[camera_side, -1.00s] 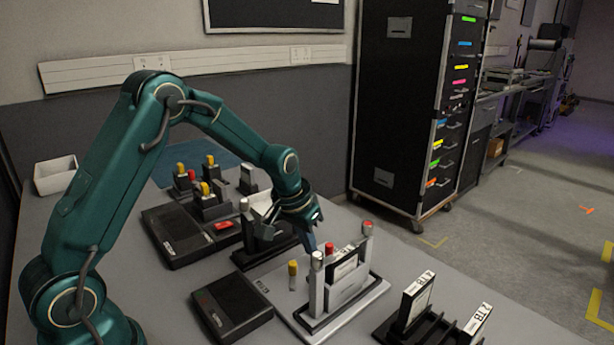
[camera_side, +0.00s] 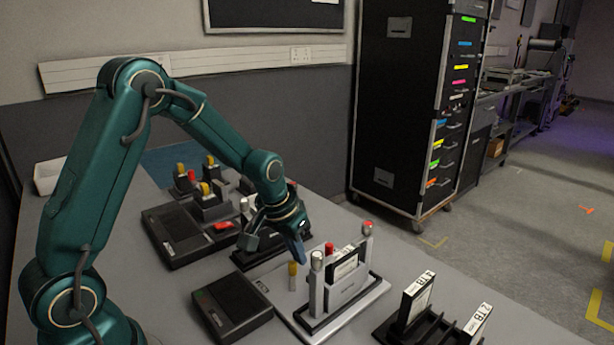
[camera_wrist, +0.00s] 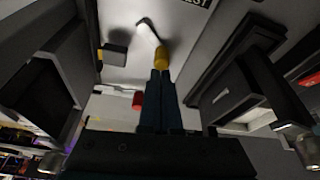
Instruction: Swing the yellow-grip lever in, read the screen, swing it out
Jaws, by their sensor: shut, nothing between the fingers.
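The yellow grip (camera_side: 292,269) stands upright on the left part of a pale base plate (camera_side: 300,318) in the side view. In the wrist view the yellow grip (camera_wrist: 160,57) sits at the end of a short white lever arm (camera_wrist: 148,32). My gripper (camera_side: 302,260) is shut and empty, pointing down just right of the grip. In the wrist view its fingertips (camera_wrist: 160,74) line up with the grip; I cannot tell whether they touch it. A dark box (camera_side: 232,305) with a small greenish mark lies left of the plate; I cannot read any screen.
A silver post (camera_side: 317,280), a red-topped post (camera_side: 367,240) and an upright cartridge in a grey holder (camera_side: 345,292) stand on the plate close by. A black rack (camera_side: 425,325) with cartridges is at right. Other devices crowd behind my gripper.

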